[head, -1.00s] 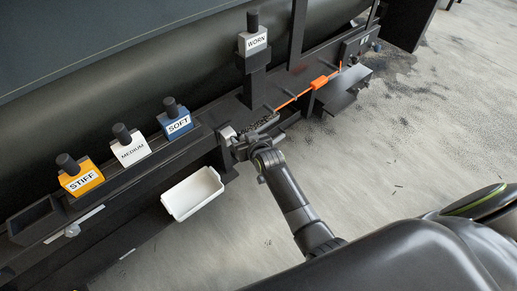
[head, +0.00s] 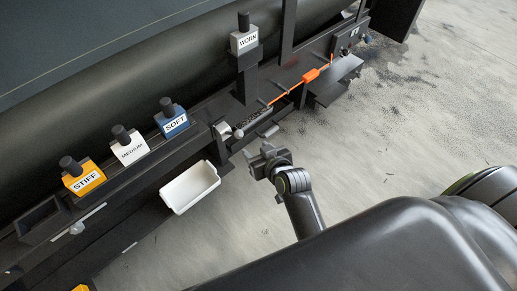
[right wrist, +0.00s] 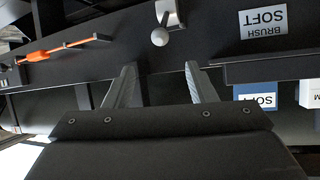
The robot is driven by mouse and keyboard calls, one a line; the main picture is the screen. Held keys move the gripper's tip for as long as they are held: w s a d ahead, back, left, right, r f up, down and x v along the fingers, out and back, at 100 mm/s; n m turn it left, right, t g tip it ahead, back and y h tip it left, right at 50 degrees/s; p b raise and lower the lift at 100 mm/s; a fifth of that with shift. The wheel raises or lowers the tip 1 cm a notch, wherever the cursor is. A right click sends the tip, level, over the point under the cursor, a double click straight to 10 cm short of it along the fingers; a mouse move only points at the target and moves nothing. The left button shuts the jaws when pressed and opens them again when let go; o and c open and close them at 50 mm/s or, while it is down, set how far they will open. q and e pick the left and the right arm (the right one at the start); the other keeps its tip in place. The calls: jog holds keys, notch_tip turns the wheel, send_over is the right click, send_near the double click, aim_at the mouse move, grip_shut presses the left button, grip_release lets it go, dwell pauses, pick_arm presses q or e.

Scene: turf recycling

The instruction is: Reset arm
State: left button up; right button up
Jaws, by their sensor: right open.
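My right gripper (head: 262,158) is open and empty. It hangs in free air in front of the machine's ledge, apart from it. In the right wrist view its two spread grey fingers (right wrist: 160,82) have nothing between them. A white ball knob (head: 238,132) sits on the machine's front near the gripper. The knob also shows in the right wrist view (right wrist: 160,38), beyond the fingertips. My left gripper is not in view.
The yellow STIFF block (head: 85,181), white MEDIUM block (head: 131,151), blue SOFT block (head: 175,123) and WORN block (head: 244,41) stand along the machine. A white bin (head: 190,188) is below the ledge. Open floor lies right of the gripper.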

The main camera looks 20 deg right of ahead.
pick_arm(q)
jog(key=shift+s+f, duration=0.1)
pick_arm(e)
jog(key=shift+s+r, duration=0.1)
jog(key=shift+s, duration=0.15)
jog(key=s+d+f+g, duration=0.2)
jog(key=s+f+g, duration=0.1)
jog(key=s+f, duration=0.55)
jog(key=s+d+f+g, duration=0.3)
jog(key=s+f, duration=0.2)
jog(key=f, duration=0.6)
jog(key=s+d+f+m+g+h, duration=0.1)
jog(key=s+d+f+g, duration=0.3)
jog(key=s, duration=0.5)
jog(key=s+d+f+m+g+h, duration=0.1)
jog(key=s+d+f, duration=0.1)
jog(key=s+f, duration=0.5)
pick_arm(q)
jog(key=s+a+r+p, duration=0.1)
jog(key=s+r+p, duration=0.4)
jog(key=p, duration=0.9)
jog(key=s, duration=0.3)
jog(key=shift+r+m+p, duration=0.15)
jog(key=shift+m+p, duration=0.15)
pick_arm(e)
jog(key=s+d+r, duration=0.1)
jog(key=s+r, duration=0.4)
jog(key=s, duration=0.6)
jog(key=shift+r+n, duration=0.3)
jog(key=shift+n, duration=0.1)
